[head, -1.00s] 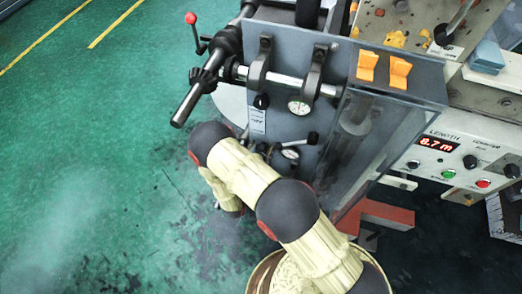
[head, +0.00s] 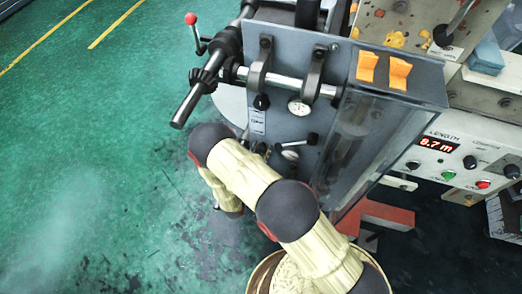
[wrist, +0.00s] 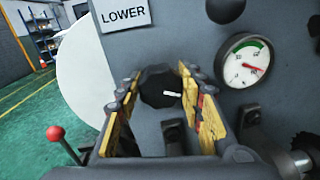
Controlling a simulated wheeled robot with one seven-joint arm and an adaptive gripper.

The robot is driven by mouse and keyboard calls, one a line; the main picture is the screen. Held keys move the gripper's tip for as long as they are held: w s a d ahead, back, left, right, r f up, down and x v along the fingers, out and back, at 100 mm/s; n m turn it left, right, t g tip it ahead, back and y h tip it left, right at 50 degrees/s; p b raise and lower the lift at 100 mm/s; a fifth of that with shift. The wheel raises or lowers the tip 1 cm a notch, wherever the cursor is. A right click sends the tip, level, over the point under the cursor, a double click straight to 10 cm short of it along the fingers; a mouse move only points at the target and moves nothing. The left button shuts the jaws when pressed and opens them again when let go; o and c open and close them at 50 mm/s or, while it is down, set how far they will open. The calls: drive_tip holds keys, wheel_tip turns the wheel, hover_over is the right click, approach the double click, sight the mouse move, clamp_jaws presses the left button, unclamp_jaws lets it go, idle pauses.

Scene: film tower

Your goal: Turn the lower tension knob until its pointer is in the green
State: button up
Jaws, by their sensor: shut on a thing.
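The lower tension knob (wrist: 160,86) is black with a white mark pointing right, below the "LOWER" label (wrist: 125,14) in the wrist view. My gripper (wrist: 160,80) is shut on the knob, with yellow-padded fingers to its left and right. The lower gauge (wrist: 243,60) is to the right of the knob. Its red pointer points right and slightly down, outside the green arc at the top of the dial. In the head view the lower gauge (head: 290,154) is small and hard to read, and my arm hides the knob and gripper.
An upper gauge (head: 299,107) and a black knob (head: 261,102) sit higher on the grey panel. A red-tipped lever (head: 191,18) and a roller shaft (head: 190,105) stick out at left. A clear cover (head: 355,150) is to the right. Green floor is open at left.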

drive_tip(key=shift+n, duration=0.4)
drive_tip(key=n, duration=0.4)
drive_tip(key=shift+n+p, duration=0.4)
drive_tip(key=n+t, duration=0.1)
drive_tip(key=n, duration=0.4)
drive_tip(key=shift+a+f+n+p, duration=0.1)
drive_tip(key=shift+n+p, duration=0.2)
drive_tip(key=shift+n, duration=0.1)
drive_tip(key=n, duration=0.5)
drive_tip(key=shift+n+y+p, duration=0.3)
drive_tip(key=shift+n, duration=0.1)
drive_tip(key=n+y, duration=0.1)
drive_tip(key=n, duration=0.4)
drive_tip(key=shift+f+n, duration=0.1)
drive_tip(key=shift+n, duration=0.2)
drive_tip(key=o, duration=1.1)
drive_tip(key=shift+o, duration=0.4)
